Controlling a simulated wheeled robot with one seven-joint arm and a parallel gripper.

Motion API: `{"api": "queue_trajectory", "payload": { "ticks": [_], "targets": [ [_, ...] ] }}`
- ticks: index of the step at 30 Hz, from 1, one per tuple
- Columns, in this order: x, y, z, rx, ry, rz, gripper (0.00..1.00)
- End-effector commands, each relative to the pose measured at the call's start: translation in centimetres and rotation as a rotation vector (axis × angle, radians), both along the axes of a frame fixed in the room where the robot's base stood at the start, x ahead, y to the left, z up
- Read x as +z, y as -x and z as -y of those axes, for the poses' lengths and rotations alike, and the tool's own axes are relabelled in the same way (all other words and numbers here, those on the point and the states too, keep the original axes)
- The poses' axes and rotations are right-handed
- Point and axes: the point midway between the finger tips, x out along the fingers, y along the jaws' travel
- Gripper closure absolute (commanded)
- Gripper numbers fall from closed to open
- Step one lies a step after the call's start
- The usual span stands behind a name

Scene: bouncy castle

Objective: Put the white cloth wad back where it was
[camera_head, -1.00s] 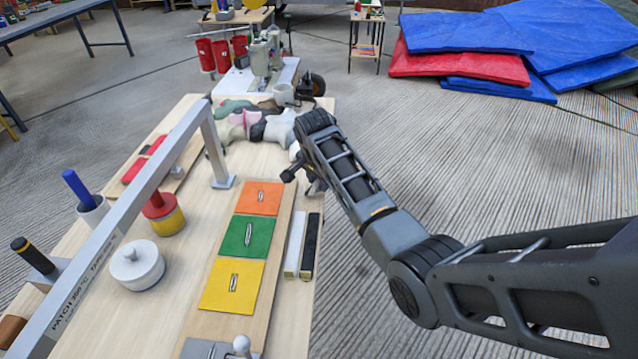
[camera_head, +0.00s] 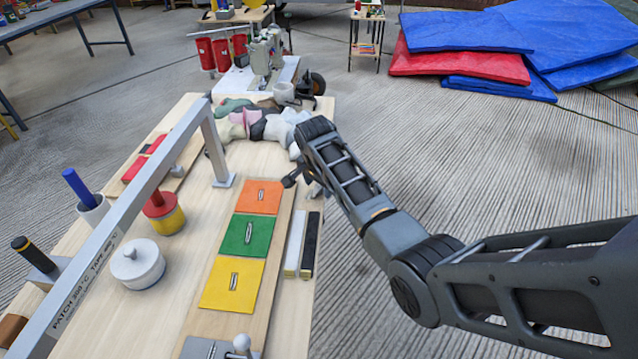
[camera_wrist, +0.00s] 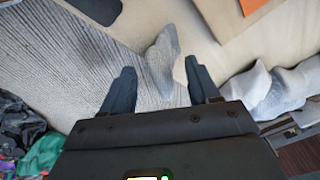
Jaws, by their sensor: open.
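In the wrist view a pale grey-white cloth wad (camera_wrist: 161,62) shows between and beyond my fingers, at the edge of the wooden table. I cannot tell whether it rests on the table or is clear of it. My gripper (camera_wrist: 160,88) is open, with one dark finger on each side of the wad's near end. In the head view my gripper (camera_head: 303,186) is low by the table's right edge, mostly hidden by my arm. A heap of cloth wads (camera_head: 258,124) lies at the far end of the table, with white ones on its right side. Pale wads (camera_wrist: 285,88) also show at right in the wrist view.
A board with orange, green and yellow patches (camera_head: 248,235) lies left of my gripper. A metal frame (camera_head: 140,195) spans the table. A sewing machine (camera_head: 265,55) stands behind the heap. Open floor (camera_head: 450,170) lies to the right.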

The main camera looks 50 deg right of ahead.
Motion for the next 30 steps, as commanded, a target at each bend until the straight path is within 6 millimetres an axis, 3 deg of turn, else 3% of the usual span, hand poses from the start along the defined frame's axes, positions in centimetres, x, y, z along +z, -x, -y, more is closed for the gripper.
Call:
{"api": "queue_trajectory", "payload": {
  "ticks": [8,21,30],
  "targets": [
    [2.2,0.2,-0.5,0.001,0.001,0.003,0.40],
    [10.1,1.6,-2.5,0.001,0.001,0.003,0.40],
    [11.7,2.0,-2.9,0.000,0.000,0.000,0.40]
  ]
}}
